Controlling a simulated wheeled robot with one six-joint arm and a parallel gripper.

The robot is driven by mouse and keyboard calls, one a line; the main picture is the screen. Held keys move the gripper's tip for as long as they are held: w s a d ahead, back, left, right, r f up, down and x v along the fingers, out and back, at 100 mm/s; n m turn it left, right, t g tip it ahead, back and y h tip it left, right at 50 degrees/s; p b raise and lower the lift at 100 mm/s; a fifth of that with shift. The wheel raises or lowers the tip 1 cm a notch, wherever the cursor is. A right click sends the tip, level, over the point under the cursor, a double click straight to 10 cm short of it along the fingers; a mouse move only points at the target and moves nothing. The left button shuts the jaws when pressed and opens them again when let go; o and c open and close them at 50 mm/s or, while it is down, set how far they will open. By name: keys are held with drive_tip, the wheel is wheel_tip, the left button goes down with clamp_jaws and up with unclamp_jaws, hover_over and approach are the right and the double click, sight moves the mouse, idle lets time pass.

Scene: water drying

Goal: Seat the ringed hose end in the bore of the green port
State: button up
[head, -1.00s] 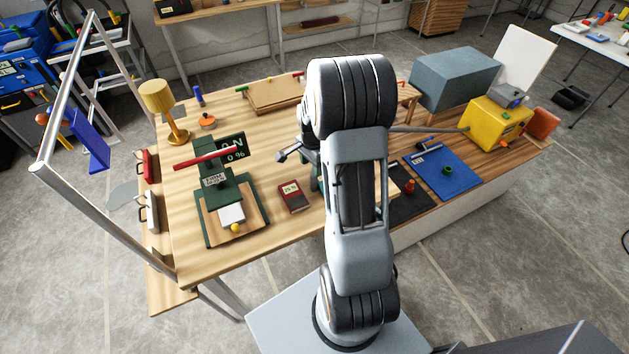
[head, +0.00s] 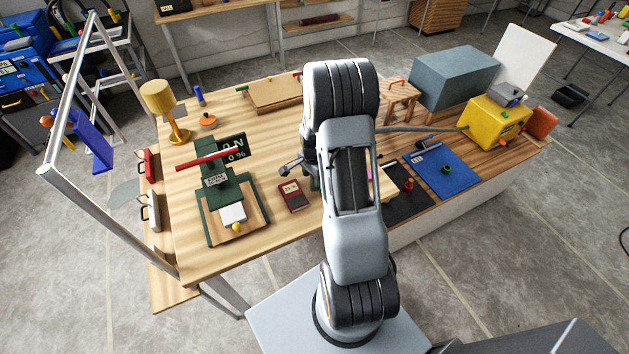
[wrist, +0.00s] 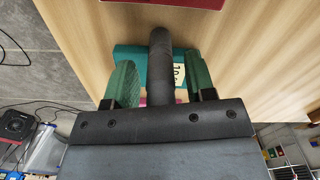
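My gripper (wrist: 160,75) shows in the wrist view with its two green fingers apart. A dark grey tube, seemingly the hose (wrist: 160,50), runs between them with a gap visible on each side. Its ringed end cannot be made out. A teal-green block with a pale label (wrist: 130,55), perhaps the green port's body, lies beyond the fingers; its bore is hidden. Something pink shows behind the tube near the palm. In the head view the grey hose (head: 425,128) leaves the yellow machine (head: 495,122) and passes behind my arm, which mostly hides my gripper.
A dark green press (head: 237,180) and a red meter (head: 291,196) stand left of my arm. A yellow lamp (head: 160,98) is at the back left. A blue mat (head: 455,183) with a green ring (head: 447,169) and a small wooden stool (head: 401,92) are to the right.

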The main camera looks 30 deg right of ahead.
clamp_jaws()
drive_tip(key=shift+r, duration=0.1)
